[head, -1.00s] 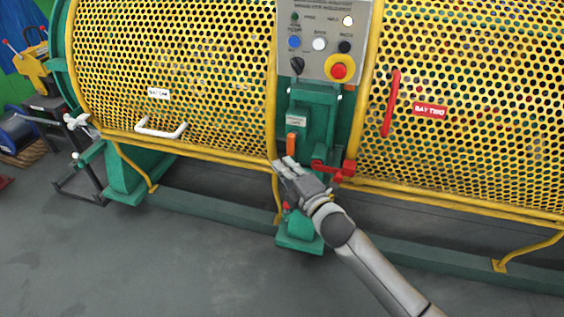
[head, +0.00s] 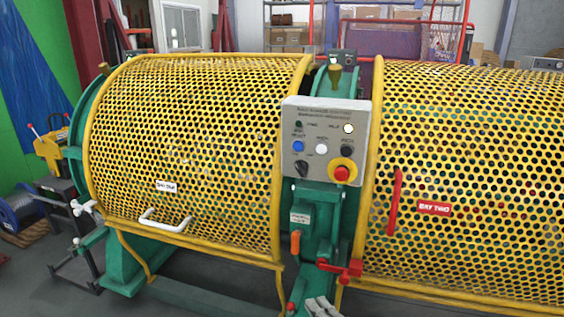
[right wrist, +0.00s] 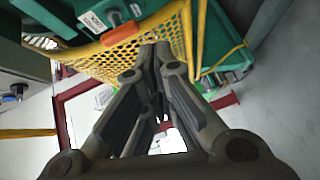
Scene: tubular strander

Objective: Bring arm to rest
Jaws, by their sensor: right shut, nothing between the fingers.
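My right gripper (head: 322,307) shows at the bottom edge of the head view, with only its fingers in frame. In the right wrist view its fingers (right wrist: 160,55) are shut with nothing between them. The gripper is below and right of the orange handle (head: 295,242) and below the red latch (head: 341,267), apart from the handle. The orange handle also shows in the right wrist view (right wrist: 120,33). My left gripper is in neither view.
Yellow mesh guards, the left (head: 190,150) and the right (head: 470,170), flank a grey control panel (head: 320,115). A white handle (head: 165,221) and a red handle (head: 395,200) stick out from them. Grey floor lies at lower left.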

